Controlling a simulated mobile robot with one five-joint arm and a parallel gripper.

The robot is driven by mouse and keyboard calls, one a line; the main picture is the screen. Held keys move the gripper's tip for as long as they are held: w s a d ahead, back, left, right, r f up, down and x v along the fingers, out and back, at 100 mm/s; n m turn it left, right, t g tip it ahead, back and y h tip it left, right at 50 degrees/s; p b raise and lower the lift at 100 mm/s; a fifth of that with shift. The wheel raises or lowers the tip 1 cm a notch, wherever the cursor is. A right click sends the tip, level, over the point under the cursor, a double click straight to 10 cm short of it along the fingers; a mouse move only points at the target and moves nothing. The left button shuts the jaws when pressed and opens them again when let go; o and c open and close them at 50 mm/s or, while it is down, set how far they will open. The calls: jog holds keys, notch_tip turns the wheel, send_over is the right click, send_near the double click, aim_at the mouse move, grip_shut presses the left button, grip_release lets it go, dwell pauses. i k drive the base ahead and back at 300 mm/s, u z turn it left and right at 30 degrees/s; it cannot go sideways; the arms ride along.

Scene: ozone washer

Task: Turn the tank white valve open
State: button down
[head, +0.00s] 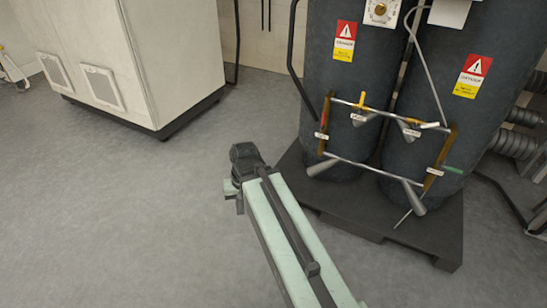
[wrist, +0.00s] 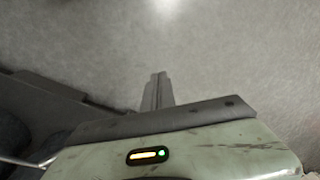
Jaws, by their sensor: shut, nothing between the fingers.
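Two dark tanks (head: 345,60) stand side by side at the right of the head view, with a pipe frame (head: 350,160) on their front. The frame carries several small coloured valve handles. A whitish handle (head: 430,125) is at its upper right; I cannot tell whether it is open or closed. A yellow handle (head: 361,101) is at the upper middle and a green one (head: 452,169) at the right. My gripper (wrist: 157,88) shows in the wrist view, its fingers together and empty over bare floor. My arm's end is left of the tanks in the head view, apart from the valves.
The tanks stand on a dark pallet (head: 375,222). A large white cabinet (head: 175,55) is at the upper left. Corrugated grey hoses (head: 510,142) are at the right. The grey floor (head: 100,200) is open at the left and front.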

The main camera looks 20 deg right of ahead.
aim_at(415, 125)
jog(key=z, duration=1.9)
jog(key=i, duration=0.4)
jog(key=u, duration=2.45)
